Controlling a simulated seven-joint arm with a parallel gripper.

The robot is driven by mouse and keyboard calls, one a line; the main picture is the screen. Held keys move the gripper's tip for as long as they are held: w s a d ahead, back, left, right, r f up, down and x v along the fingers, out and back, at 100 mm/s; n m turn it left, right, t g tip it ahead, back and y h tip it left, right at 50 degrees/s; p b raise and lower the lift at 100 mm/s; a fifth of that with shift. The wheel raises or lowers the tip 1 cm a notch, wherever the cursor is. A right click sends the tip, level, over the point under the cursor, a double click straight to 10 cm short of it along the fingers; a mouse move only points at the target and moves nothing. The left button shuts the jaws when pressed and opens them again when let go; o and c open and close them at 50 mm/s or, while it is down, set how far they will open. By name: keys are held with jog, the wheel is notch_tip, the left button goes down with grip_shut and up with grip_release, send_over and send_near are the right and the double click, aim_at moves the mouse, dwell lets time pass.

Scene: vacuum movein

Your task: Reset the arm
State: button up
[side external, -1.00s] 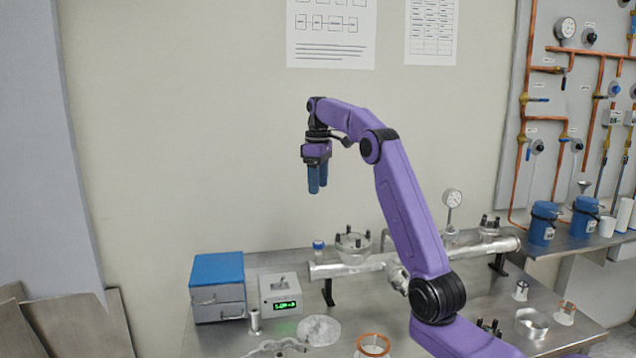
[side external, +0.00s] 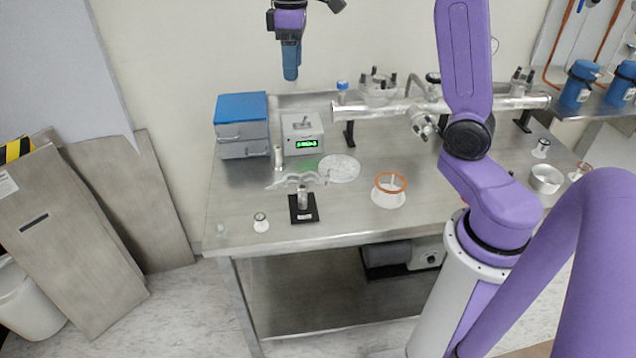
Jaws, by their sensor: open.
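My gripper (side external: 290,62) hangs at the top of the side external view with its blue fingers pointing down. It is open and I see nothing between the fingers. It is in the air above the back left of the metal table (side external: 240,222), apart from everything on it. The upper part of my arm is cut off by the top edge of the picture.
Below my gripper are a blue-topped drawer box (side external: 241,107) and a grey meter (side external: 303,127) with a green display. A metal pipe manifold (side external: 398,108) runs along the back. A copper-rimmed flange (side external: 390,184) and small fittings stand in front. The table's front left is mostly clear.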

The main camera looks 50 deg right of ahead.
jog(key=s+a+f+n, duration=0.35)
jog(key=s+a, duration=0.65)
jog(key=s, duration=0.4)
jog(key=s+d+f+n, duration=0.1)
jog(key=s+f, duration=0.2)
jog(key=s, duration=0.5)
jog(key=s+f+n, duration=0.1)
jog(key=s+f, duration=0.3)
jog(key=s, duration=0.4)
jog(key=shift+d, duration=0.35)
